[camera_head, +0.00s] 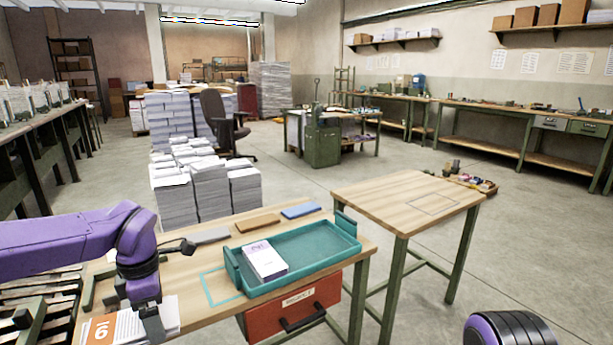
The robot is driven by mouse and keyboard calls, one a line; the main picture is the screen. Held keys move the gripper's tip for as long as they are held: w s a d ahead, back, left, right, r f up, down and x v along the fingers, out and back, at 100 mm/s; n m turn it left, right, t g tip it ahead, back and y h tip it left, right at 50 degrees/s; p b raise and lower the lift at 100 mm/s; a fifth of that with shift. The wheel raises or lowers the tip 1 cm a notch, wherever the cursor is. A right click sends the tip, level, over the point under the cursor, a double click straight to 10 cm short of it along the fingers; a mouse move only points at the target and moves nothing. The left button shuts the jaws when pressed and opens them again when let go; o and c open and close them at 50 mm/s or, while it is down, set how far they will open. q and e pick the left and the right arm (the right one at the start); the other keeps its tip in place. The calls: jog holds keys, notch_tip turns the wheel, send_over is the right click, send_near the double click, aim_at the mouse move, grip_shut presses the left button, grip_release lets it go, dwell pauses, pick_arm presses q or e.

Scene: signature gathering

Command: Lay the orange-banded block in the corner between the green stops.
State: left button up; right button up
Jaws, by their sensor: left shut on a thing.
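The orange-banded block (101,329), a white stack of paper with an orange band, is at the bottom left, cut off by the picture's lower edge. My left gripper (152,326) is shut on it and hides part of it. A teal tray (312,246) lies on the wooden table to its right. Green upright stops stand at its near-left end (232,264) and its far-right end (346,222). A white block with a purple mark (264,259) lies inside the tray, towards its left end. My right gripper is not in view.
A teal outline (212,297) marks the table left of the tray. Grey (209,236), brown (258,223) and blue (301,210) flat pieces lie behind it. A red drawer (298,311) hangs below. A second table (400,192) stands to the right.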

pick_arm(q)
jog(key=m, duration=0.2)
jog(key=d+m, duration=0.1)
jog(key=m, duration=0.4)
jog(key=shift+d+p, duration=0.35)
jog(key=s+d+f+m+p, duration=0.3)
jog(key=d+m+p, duration=0.2)
jog(key=m, duration=1.2)
jog(key=d, duration=0.3)
jog(key=shift+s, duration=0.2)
jog(key=shift+d, duration=0.1)
